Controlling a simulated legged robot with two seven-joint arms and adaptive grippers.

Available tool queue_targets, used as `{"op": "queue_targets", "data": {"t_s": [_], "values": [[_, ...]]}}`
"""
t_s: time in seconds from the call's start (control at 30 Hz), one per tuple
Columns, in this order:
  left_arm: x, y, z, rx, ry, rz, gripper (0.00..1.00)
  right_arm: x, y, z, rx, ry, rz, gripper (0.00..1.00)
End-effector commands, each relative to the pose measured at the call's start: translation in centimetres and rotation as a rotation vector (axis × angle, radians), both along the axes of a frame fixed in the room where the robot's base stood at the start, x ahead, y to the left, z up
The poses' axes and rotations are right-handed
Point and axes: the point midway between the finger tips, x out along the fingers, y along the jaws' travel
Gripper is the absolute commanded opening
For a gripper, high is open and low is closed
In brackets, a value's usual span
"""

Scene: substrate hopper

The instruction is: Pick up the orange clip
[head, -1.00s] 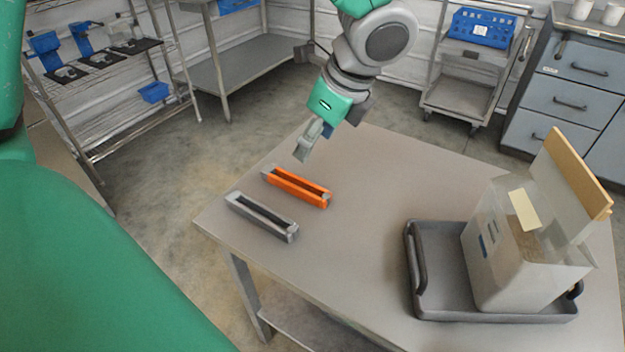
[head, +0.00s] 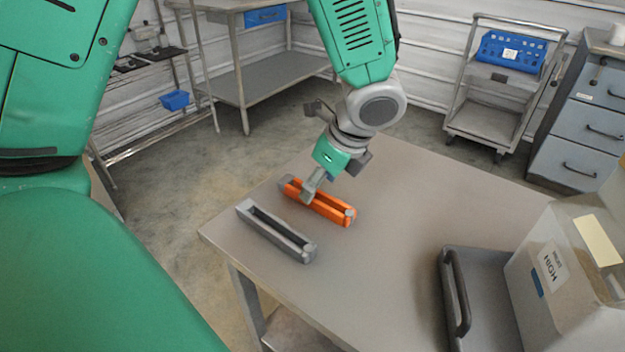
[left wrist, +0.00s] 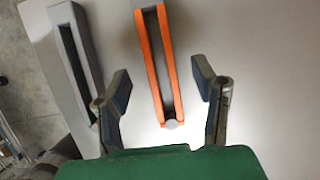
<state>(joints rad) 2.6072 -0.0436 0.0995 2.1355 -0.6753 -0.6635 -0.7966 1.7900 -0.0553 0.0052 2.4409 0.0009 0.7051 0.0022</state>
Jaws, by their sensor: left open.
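The orange clip (head: 333,208) lies on the metal table, long and narrow with a dark slot along its middle. In the left wrist view the orange clip (left wrist: 157,60) runs up from between the fingers, its near end between the two fingertips. My left gripper (head: 309,194) is over the clip in the head view and hides part of its far side. In the left wrist view the left gripper (left wrist: 162,82) is open, with one finger on each side of the clip and a gap on both sides. I see no right gripper.
A grey clip (head: 277,232) lies beside the orange one; it also shows in the left wrist view (left wrist: 75,55). A dark grey tray (head: 490,290) with a labelled bag (head: 570,260) stands at the right. The table (head: 400,200) between is clear.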

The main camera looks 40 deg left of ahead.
Motion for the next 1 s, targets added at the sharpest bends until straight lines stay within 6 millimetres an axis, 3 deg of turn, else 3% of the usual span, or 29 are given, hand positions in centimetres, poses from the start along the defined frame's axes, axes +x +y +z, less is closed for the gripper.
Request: {"op": "queue_targets", "data": {"t_s": [0.23,0.5,0.63,0.67,1.0], "values": [[-0.1,1.0,-3.5,0.009,0.000,-0.001,0.53,0.0,0.0,-2.4,0.000,0.001,-0.001,0.26],[-0.1,1.7,-3.8,0.003,-0.002,-0.002,0.53,0.0,-0.1,-2.3,-0.001,0.001,-0.001,0.26],[-0.1,1.9,-3.9,0.000,-0.001,-0.002,0.07,0.0,-0.1,-2.3,-0.001,0.001,-0.001,0.26],[-0.1,1.9,-3.9,0.000,-0.001,-0.002,0.02,0.0,0.0,-2.3,0.000,0.000,-0.001,0.26],[-0.1,1.6,-3.7,0.004,0.001,-0.002,0.02,0.0,0.0,-2.2,0.000,0.000,-0.001,0.26]]}}
